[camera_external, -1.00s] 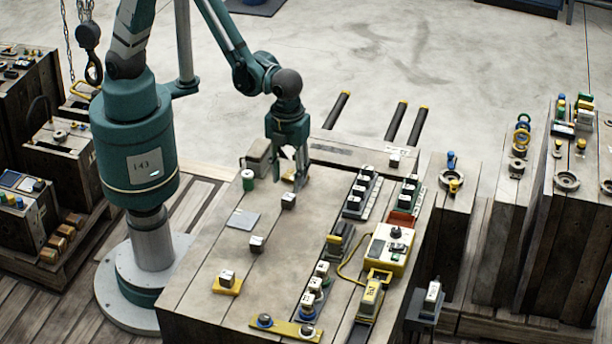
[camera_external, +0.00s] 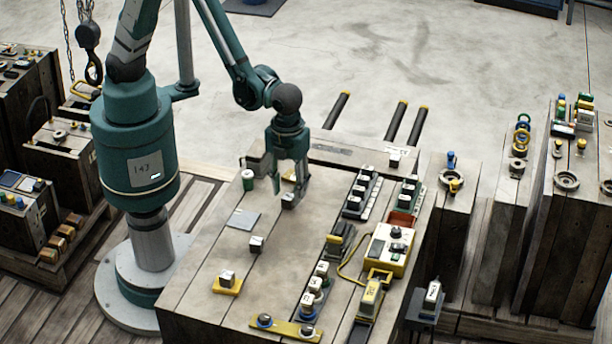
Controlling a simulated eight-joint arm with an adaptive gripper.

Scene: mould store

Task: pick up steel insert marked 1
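Several small steel inserts, dark blocks with pale tops, sit on the wooden bench top. One insert (camera_external: 288,201) is at my gripper, one (camera_external: 256,244) stands left of the middle, and one (camera_external: 227,278) rests on a yellow plate. The marks on them are too small to read, so I cannot tell which is marked 1. My gripper (camera_external: 284,194) points down with its fingers spread. It is low over the insert near the back of the bench, which shows between or just behind the fingertips. I see no grip on it.
Racks of blocks (camera_external: 358,196) and a yellow control box (camera_external: 389,250) with a cable stand to the right. The bench's middle is mostly clear.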

